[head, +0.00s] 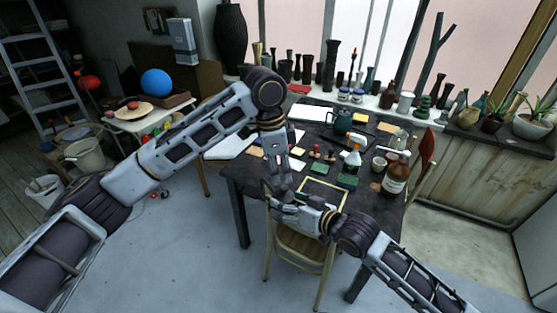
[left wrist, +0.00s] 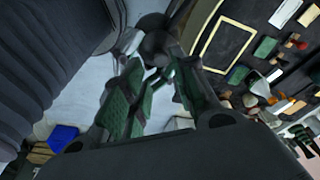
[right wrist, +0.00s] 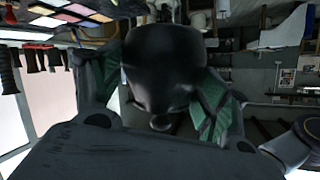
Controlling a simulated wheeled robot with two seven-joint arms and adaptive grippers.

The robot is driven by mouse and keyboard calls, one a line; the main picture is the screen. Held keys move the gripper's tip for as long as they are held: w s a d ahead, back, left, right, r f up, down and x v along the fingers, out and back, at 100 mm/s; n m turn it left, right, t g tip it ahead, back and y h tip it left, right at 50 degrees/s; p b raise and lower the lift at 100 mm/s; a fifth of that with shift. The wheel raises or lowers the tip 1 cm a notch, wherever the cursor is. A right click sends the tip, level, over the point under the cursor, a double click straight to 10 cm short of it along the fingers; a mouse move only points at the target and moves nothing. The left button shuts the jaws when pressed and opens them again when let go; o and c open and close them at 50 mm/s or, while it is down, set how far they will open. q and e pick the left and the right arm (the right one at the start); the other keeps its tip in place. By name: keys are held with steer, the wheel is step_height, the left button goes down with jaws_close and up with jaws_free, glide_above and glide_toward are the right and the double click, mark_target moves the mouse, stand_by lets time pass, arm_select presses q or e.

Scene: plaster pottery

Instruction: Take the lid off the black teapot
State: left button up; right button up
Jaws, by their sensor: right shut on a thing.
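My right gripper (head: 278,207) is shut on a dark rounded thing (right wrist: 160,65), which looks like the black teapot. In the right wrist view it fills the space between the green finger pads, with a small round knob-like part at its lower end. My left gripper (head: 271,188) is just above the right one, fingers pointing down. In the left wrist view its fingers (left wrist: 157,75) are apart, with a dark rounded shape (left wrist: 155,45) just beyond their tips. I cannot tell whether they touch it. The lid's seam cannot be made out, and the grippers hide the teapot in the head view.
Both grippers are in front of the dark table's (head: 245,188) near edge, above a wooden chair (head: 300,245). A dark green teapot (head: 343,122), bottles (head: 395,178), cards and small tools crowd the table. Vases line the windowsill.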

mark_target(284, 187)
arm_select(q)
steer(key=shift+d+f, duration=0.2)
steer(key=shift+f, duration=1.2)
steer(key=shift+d+f, duration=0.2)
steer(key=shift+f, duration=1.2)
jaws_close()
steer(key=shift+w+r, duration=0.1)
steer(key=shift+r, duration=1.1)
steer(key=shift+d+r, duration=0.15)
steer(key=shift+r, duration=1.75)
